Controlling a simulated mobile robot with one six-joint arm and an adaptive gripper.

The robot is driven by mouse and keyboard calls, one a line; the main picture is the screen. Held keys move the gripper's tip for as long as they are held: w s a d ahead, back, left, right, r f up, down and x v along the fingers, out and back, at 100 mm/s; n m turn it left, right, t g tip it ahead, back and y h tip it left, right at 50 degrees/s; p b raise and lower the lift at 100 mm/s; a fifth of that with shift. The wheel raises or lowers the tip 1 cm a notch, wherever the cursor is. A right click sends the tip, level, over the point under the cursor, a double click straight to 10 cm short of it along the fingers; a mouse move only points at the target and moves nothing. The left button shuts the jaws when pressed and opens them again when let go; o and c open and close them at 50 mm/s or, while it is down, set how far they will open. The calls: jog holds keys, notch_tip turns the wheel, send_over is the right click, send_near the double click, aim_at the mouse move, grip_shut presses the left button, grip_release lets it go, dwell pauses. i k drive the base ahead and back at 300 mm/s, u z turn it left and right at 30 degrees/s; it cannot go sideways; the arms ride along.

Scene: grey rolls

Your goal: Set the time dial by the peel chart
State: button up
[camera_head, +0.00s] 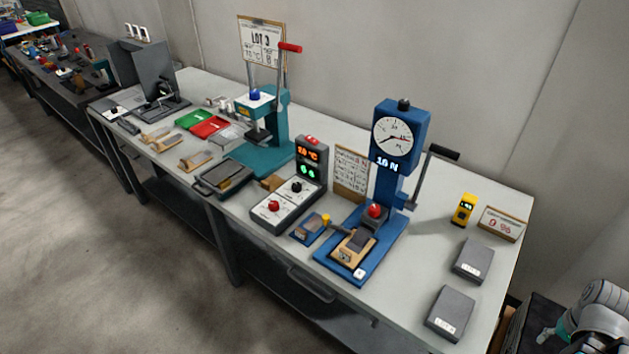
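A control box (287,202) stands on the bench near the middle, with a black knob (297,187) and a red knob (274,205) on its sloped face. I cannot tell which knob is the time dial. Its upright display (311,160) shows a red temperature reading in °C and green digits below, too small to read surely. A paper chart on a board (351,172) stands behind it, its text unreadable; it may be the peel chart. Only grey and teal links of my arm show at the lower right; my gripper is out of view.
A blue press (402,140) with a round gauge and "10 N" readout stands right of the box. A teal lever press (268,130) stands left, below a "LOT 3" sign (262,42). Grey blocks (471,260) and a yellow device (464,209) lie at the right end.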

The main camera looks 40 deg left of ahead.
aim_at(296, 187)
jog(key=z, duration=0.45)
jog(key=k, duration=1)
jog(key=u, duration=1.6)
jog(key=i, duration=0.15)
jog(key=u, duration=0.3)
